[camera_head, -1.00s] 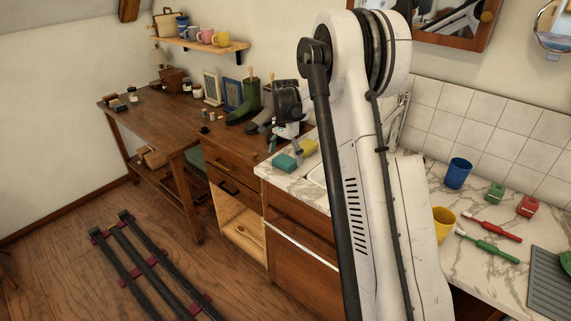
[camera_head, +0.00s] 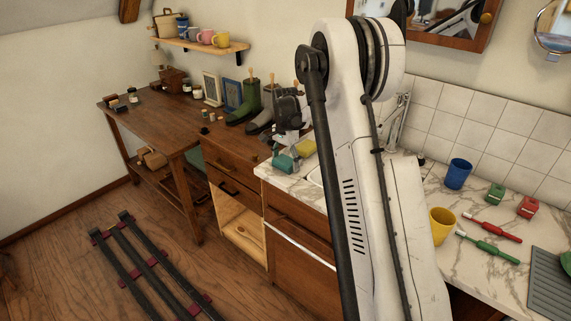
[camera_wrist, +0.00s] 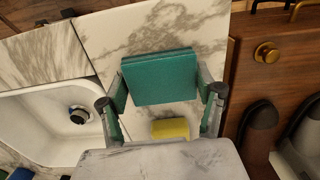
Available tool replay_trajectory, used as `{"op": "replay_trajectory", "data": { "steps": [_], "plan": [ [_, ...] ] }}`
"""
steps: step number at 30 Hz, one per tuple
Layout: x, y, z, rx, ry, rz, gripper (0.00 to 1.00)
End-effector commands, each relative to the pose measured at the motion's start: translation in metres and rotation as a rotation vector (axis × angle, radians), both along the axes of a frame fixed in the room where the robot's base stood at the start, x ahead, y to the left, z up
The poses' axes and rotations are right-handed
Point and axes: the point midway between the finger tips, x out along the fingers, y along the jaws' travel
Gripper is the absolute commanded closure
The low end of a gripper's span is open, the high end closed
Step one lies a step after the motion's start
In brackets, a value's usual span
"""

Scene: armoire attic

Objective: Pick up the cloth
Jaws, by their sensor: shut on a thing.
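The cloth is a folded teal block (camera_head: 285,163) at the left end of the marble counter beside the sink. In the wrist view the cloth (camera_wrist: 160,74) fills the space between the two fingers. My gripper (camera_head: 289,153) points down and its fingers (camera_wrist: 160,96) are shut on the cloth's two sides. I cannot tell whether the cloth still touches the counter. The gripper partly hides the cloth in the head view.
A yellow sponge (camera_head: 306,147) lies close to the gripper; it also shows in the wrist view (camera_wrist: 170,128). The white sink basin (camera_wrist: 40,120) is beside it. Boots (camera_head: 246,101) stand on the wooden workbench (camera_head: 172,117). A blue cup (camera_head: 458,173) and yellow cup (camera_head: 442,224) stand on the right counter.

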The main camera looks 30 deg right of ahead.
Motion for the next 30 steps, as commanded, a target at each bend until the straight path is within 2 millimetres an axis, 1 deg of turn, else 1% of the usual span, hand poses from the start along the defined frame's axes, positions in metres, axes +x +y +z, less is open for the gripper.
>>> {"op": "replay_trajectory", "data": {
  "steps": [5, 8, 11, 14, 18, 24, 30],
  "plan": [
    [0.000, 0.000, 0.003, 0.000, 0.000, 0.000, 0.60],
    [0.000, 0.000, 0.010, 0.000, 0.000, 0.000, 0.60],
    [0.000, 0.000, 0.023, 0.000, 0.000, 0.000, 0.60],
    [0.000, 0.000, 0.043, 0.000, 0.000, 0.000, 0.60],
    [-0.008, 0.033, 0.060, 0.000, 0.000, 0.004, 0.60],
    [-0.020, 0.073, 0.085, 0.000, 0.000, 0.003, 0.60],
    [-0.027, 0.100, 0.102, 0.000, 0.000, 0.002, 0.60]
  ]
}}
